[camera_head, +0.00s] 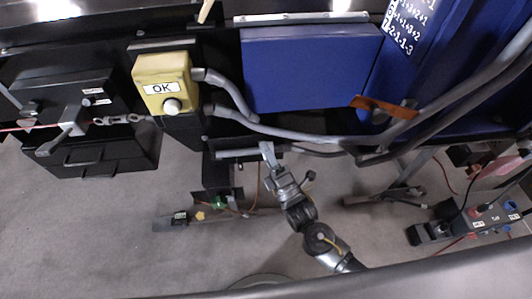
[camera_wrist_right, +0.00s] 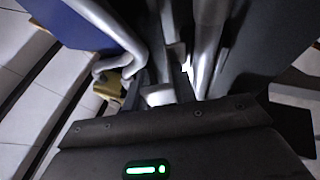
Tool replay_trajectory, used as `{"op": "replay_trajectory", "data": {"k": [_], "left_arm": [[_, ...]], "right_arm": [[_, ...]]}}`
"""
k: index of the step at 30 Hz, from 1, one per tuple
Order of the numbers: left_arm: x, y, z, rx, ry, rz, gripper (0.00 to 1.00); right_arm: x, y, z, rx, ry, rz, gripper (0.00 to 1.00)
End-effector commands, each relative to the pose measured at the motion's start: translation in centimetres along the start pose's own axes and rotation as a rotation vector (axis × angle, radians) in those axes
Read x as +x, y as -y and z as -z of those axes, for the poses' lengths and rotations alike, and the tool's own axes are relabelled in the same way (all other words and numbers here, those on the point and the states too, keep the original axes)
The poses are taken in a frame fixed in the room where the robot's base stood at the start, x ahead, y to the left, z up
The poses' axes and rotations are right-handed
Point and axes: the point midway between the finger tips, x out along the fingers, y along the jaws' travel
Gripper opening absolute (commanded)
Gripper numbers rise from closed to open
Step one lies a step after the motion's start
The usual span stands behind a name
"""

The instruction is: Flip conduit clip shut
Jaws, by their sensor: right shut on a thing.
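My right gripper (camera_head: 270,160) reaches up from the lower middle of the head view to the grey conduit under the blue box. It is shut on a small pale grey piece, which I take to be the conduit clip; its shape and how far it is turned are hard to make out. In the right wrist view a pale grey piece (camera_wrist_right: 160,94) shows ahead of the dark gripper body, close to the grey conduits (camera_wrist_right: 207,45). The fingertips are not clear there. My left gripper is not in view.
A yellow OK button box (camera_head: 162,80) stands left of the blue box (camera_head: 310,70), with grey conduits (camera_head: 285,132) running right from it. An orange-brown bar (camera_head: 384,107) crosses the conduits at right. Black boxes stand at left. The grey floor (camera_head: 100,230) is open at lower left.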

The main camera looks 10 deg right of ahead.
Motion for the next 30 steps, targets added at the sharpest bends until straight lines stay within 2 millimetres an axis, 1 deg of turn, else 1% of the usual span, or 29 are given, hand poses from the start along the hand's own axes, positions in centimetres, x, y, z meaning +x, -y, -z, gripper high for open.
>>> {"op": "replay_trajectory", "data": {"k": [1,7,8,10,12,20,23,26,30], "left_arm": [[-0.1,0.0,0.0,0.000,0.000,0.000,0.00],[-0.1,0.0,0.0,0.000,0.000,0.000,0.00],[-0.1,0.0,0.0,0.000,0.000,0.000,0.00],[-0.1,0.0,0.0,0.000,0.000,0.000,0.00],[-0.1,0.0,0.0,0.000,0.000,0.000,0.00],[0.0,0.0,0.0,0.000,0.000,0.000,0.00],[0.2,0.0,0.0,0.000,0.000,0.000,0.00],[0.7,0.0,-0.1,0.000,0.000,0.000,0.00],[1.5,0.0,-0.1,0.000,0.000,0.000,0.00]], "right_arm": [[0.3,-0.6,-0.2,0.000,0.003,-0.016,0.00],[0.4,-0.6,-0.2,0.000,0.003,-0.016,0.00],[0.4,-0.6,-0.2,0.000,0.003,-0.016,0.30],[0.4,-0.6,-0.2,0.000,0.003,-0.015,0.39],[0.3,-0.5,-0.1,0.000,0.003,-0.013,0.45],[0.0,-0.2,-0.1,0.000,0.001,-0.005,0.45],[-0.7,-0.1,-0.1,0.000,0.001,-0.004,0.45],[-2.3,0.1,0.0,0.001,0.000,-0.002,0.45],[-5.2,0.1,0.0,0.000,0.001,-0.003,0.45]]}}
